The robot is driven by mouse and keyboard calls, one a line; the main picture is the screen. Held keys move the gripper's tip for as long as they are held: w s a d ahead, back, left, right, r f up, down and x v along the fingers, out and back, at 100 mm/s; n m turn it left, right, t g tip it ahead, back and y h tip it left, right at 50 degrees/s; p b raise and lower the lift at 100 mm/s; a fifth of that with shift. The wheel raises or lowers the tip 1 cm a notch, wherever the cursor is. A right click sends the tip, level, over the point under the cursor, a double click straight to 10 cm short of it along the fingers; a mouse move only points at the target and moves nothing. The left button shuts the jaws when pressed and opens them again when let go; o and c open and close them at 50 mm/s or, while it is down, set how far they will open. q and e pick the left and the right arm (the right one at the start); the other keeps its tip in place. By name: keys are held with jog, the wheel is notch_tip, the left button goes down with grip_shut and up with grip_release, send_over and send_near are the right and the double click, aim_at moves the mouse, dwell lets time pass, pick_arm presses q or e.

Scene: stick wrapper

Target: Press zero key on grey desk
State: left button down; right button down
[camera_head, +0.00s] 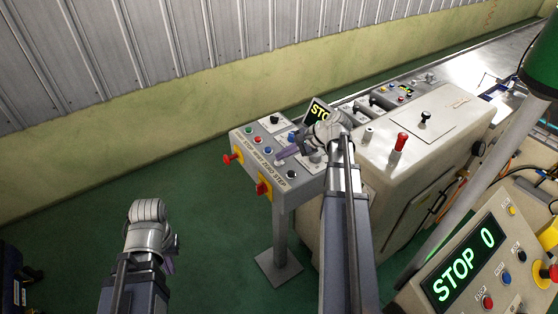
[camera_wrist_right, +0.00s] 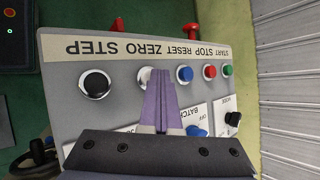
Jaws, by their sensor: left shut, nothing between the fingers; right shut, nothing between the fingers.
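The grey desk (camera_head: 238,137) stands on a post, with a row of buttons along its front edge. In the right wrist view the label strip (camera_wrist_right: 130,47) appears upside down and reads START STOP RESET ZERO STEP. The white zero key (camera_wrist_right: 144,75) lies under the word ZERO, partly hidden behind the purple fingers. My right gripper (camera_wrist_right: 160,72) is shut and empty, its tips over or right beside this key; I cannot tell whether they touch. In the head view my right gripper (camera_head: 280,155) is over the desk. My left gripper (camera_head: 171,264) is low at left, away from the desk.
Beside the zero key are the blue reset key (camera_wrist_right: 185,73) and the black step key (camera_wrist_right: 96,83). Red knobs (camera_head: 263,188) stick out of the desk's front. A beige machine (camera_head: 385,170) stands to the right. A STOP 0 display (camera_head: 464,265) is at lower right.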

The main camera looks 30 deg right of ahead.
aim_at(282, 161)
jog(key=shift+r, duration=0.15)
jog(key=shift+r+p, duration=0.75)
jog(key=shift+p, duration=0.1)
notch_tip(282, 161, up, 5)
jog(key=p, duration=0.5)
jog(key=shift+a, duration=0.1)
dwell(0.5)
